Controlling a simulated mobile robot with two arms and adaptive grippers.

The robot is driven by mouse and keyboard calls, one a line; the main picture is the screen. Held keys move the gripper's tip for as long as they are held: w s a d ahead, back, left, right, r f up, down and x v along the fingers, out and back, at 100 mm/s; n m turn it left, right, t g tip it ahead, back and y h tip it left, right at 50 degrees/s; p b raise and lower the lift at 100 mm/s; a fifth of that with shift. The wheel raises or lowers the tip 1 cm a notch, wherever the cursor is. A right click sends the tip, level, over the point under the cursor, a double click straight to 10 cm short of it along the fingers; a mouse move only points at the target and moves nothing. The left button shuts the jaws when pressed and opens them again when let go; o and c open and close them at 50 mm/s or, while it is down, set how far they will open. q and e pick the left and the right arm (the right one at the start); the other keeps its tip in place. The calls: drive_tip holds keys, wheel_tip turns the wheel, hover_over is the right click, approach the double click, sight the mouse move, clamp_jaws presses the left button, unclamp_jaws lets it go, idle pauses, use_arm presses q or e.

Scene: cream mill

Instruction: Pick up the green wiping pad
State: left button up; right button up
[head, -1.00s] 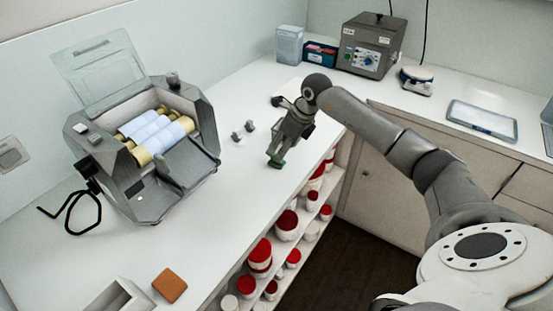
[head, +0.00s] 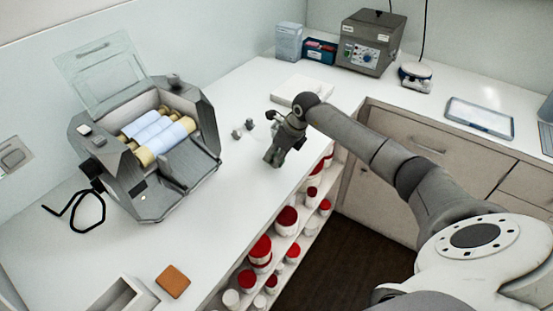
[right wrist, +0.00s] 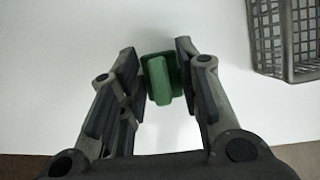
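The green wiping pad (right wrist: 161,78) shows in the right wrist view as a small green block with a raised narrower part on top, on the white counter. My right gripper (right wrist: 159,62) has its two fingers apart, one on each side of the pad, with a gap to the raised part. In the head view my right gripper (head: 272,160) points down low over the counter near its front edge, and the pad is hidden there. Whether the fingertips touch the pad's sides is not clear. My left gripper is out of view.
A grey mill with rollers (head: 150,150) stands left of my gripper. Two small grey pieces (head: 243,129) lie between them. A grey basket (right wrist: 287,40) stands close by on the right in the wrist view. Red-lidded jars (head: 287,217) fill the shelves below the counter edge.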

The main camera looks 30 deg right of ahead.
drive_tip(key=shift+c, duration=0.3)
drive_tip(key=shift+r+b, duration=0.5)
drive_tip(key=shift+r, duration=0.1)
drive_tip(key=s+a+r+b, duration=0.5)
drive_tip(key=s+a+r, duration=0.3)
drive_tip(key=s+r, duration=0.3)
drive_tip(key=shift+a+r+b, duration=0.3)
drive_tip(key=shift+a+r, duration=0.05)
drive_tip(key=shift+r, duration=0.05)
drive_tip(key=shift+o, duration=1)
drive_tip(key=c, duration=0.3)
